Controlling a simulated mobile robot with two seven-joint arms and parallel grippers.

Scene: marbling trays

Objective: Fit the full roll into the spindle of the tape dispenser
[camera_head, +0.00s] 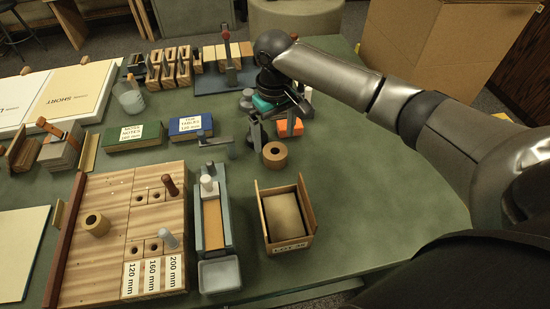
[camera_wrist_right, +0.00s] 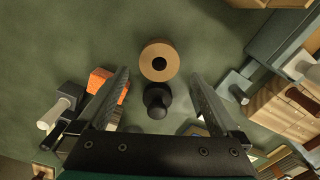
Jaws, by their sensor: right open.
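A brown tape roll (camera_head: 275,154) with a small dark hole lies flat on the green table. It also shows in the right wrist view (camera_wrist_right: 147,66), just beyond my fingertips. A paler roll (camera_head: 91,228) with a hole sits on the wooden board at left. My right gripper (camera_head: 277,130) is open and empty behind the brown roll; its fingers spread wide in the wrist view (camera_wrist_right: 160,75). A dark knobbed piece (camera_wrist_right: 157,98) stands between the fingers. I cannot tell for sure which object is the tape dispenser. My left gripper is out of view.
An orange block (camera_head: 283,128) is close beside my right gripper. A grey-blue fixture (camera_head: 214,143) is left of the brown roll. A wooden box labelled LOT (camera_head: 310,222) stands in front. A narrow blue-grey tray (camera_head: 229,228) lies beside it. The table is clear at right.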

